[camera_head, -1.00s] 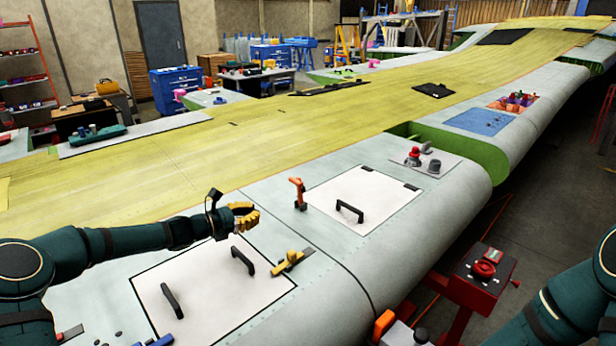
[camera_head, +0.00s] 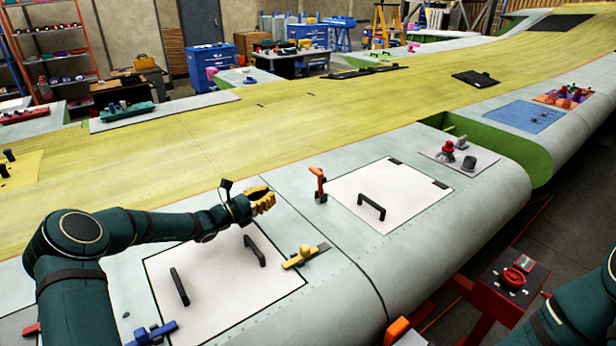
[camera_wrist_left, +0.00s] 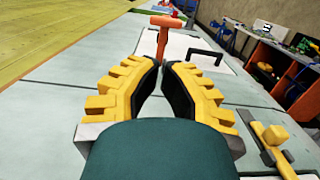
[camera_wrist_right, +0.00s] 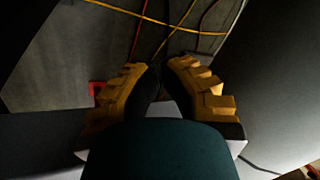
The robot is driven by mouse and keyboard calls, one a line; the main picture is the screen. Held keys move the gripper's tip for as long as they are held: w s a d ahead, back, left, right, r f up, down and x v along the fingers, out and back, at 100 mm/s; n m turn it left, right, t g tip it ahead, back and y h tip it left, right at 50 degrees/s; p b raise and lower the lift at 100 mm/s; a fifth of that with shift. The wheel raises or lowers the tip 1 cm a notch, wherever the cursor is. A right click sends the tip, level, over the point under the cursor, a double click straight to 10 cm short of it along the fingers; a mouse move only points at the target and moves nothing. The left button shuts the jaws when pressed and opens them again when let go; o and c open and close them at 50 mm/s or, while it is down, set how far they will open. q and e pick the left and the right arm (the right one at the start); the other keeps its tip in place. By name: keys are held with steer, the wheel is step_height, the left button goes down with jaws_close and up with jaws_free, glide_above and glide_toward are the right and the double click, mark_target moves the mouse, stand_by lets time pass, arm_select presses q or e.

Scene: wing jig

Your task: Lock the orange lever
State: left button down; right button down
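The orange lever (camera_head: 318,184) stands upright on the grey wing skin, at the left edge of a white panel (camera_head: 385,178). It also shows ahead in the left wrist view (camera_wrist_left: 163,36), a post with a crosswise top. My left gripper (camera_head: 264,200) is above the wing skin, to the left of the lever and apart from it. In the left wrist view its fingers (camera_wrist_left: 162,68) point at the lever, with a narrow gap and nothing between them. My right gripper (camera_wrist_right: 160,66) shows only in its wrist view, over dark floor, with an empty narrow gap.
A yellow lever (camera_head: 305,256) sits beside the nearer white panel (camera_head: 222,290), which has two black handles. A blue lever (camera_head: 152,334) is at its near corner. A black handle (camera_head: 371,206) stands on the farther panel. A red stand (camera_head: 505,282) is off the wing's right edge.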

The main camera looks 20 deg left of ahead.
mark_target(312, 173)
arm_select(q)
steer(key=b+x, duration=0.1)
steer(key=x, duration=1.3)
steer(key=shift+r, duration=0.1)
